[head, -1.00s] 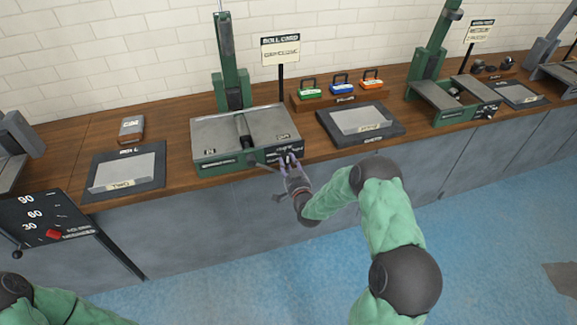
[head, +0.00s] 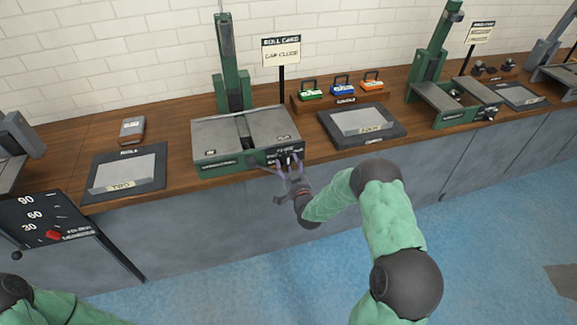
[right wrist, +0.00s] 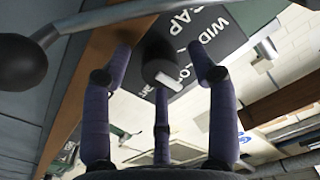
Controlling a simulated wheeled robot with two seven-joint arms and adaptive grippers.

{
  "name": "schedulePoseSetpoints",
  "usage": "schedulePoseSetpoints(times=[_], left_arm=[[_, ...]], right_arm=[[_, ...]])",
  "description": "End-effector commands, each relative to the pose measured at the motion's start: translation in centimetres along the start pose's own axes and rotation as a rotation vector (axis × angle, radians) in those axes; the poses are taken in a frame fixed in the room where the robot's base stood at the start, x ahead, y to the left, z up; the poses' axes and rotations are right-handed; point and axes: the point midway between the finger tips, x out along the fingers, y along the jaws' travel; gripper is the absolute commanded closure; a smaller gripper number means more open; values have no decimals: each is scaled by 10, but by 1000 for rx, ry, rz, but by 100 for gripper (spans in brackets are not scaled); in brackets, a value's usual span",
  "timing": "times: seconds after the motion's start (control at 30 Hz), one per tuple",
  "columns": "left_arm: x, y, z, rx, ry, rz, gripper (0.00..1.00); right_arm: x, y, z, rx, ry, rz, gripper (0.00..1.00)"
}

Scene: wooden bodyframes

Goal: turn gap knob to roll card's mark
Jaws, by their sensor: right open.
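The roll card (head: 281,51) stands on a post behind the green roll machine (head: 222,160); its lower line seems to read GAP CLOSE. The gap knob (right wrist: 163,65) is a dark round knob with a white pointer mark, on a dark panel (right wrist: 205,35) lettered GAP, WIDE and, partly hidden, CLOSE. My right gripper (head: 290,161) is at the machine's front panel. In the right wrist view its open fingers (right wrist: 160,72) stand around the knob, with gaps showing at the sides; contact cannot be told. My left gripper is out of view.
A dark ball-ended lever (right wrist: 22,62) is left of the fingers. On the wooden counter are framed trays (head: 125,172) and (head: 362,122) either side, and green, blue and orange weights (head: 341,86) behind. Blue floor lies in front.

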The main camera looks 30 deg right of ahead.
Motion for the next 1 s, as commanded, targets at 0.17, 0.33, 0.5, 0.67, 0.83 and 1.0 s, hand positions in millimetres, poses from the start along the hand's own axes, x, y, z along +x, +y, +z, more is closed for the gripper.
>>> schedulePoseSetpoints(times=[0.17, 0.33, 0.5, 0.67, 0.83, 1.0], left_arm=[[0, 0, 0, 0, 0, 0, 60], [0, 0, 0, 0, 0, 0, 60], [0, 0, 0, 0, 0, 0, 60], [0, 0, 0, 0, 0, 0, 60], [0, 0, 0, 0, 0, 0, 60], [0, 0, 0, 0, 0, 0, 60]], right_arm=[[-6, 1, 0, 0, 0, 1, 41], [-31, 0, 0, 1, -1, 1, 41], [-66, 1, 0, 1, -1, 2, 41], [-94, 1, 0, 0, -1, 2, 41], [-113, 0, 0, 0, 0, 0, 41], [-120, 0, 0, 0, 0, 0, 41]])
